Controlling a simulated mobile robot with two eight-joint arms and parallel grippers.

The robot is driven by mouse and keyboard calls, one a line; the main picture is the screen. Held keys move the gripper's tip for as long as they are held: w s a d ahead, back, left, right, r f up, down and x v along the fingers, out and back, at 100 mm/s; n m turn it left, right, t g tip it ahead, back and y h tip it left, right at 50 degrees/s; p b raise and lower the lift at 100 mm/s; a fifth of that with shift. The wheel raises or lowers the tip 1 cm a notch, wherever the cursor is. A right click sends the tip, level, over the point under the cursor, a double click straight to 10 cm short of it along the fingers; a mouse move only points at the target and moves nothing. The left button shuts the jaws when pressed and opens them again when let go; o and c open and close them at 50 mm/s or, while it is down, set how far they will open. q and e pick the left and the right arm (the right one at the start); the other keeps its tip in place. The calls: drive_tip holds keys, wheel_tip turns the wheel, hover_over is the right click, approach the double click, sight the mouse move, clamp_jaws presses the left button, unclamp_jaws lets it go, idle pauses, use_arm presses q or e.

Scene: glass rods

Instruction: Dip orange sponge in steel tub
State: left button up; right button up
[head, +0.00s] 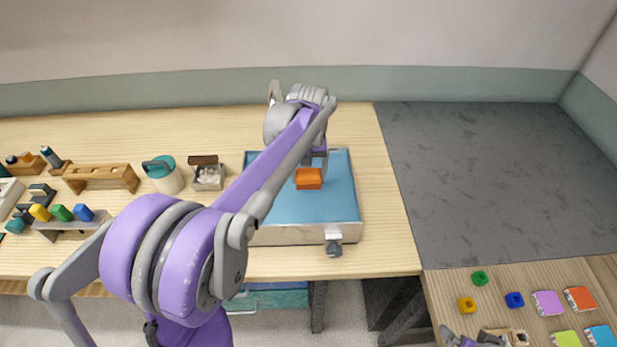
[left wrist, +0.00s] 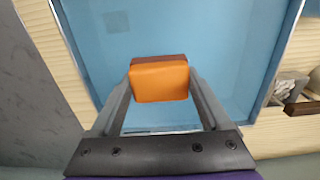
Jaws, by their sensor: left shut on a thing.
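The steel tub (head: 290,236) stands on the wooden table, with pale metal walls, a blue surface inside and a tap at its front. It also fills much of the left wrist view (left wrist: 215,35). My left gripper (head: 310,168) is shut on the orange sponge (head: 308,179), which sits between the fingertips in the left wrist view (left wrist: 160,82). The sponge is over the inside of the tub, within its walls. I cannot tell whether it touches the blue surface. My right gripper (head: 478,340) shows only partly at the bottom edge; its jaws are unclear.
Left of the tub stand a small box with white pieces (head: 208,176), a pot with a teal lid (head: 163,174), a wooden rack (head: 101,178) and a stand with coloured pieces (head: 64,221). A lower table (head: 440,283) at right holds coloured blocks. Grey floor lies behind it.

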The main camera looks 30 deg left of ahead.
use_arm(q)
drive_tip(key=shift+r, duration=0.1)
use_arm(e)
drive_tip(key=shift+r, duration=0.1)
use_arm(q)
drive_tip(key=shift+r, duration=0.1)
drive_tip(key=shift+w+r+p, duration=0.15)
drive_tip(key=shift+r+p, duration=0.9)
drive_tip(key=shift+r, duration=1.4)
use_arm(e)
drive_tip(key=w+r, duration=0.2)
drive_tip(key=r, duration=0.1)
use_arm(q)
drive_tip(key=shift+s, duration=0.2)
use_arm(e)
drive_tip(key=shift+s, duration=0.15)
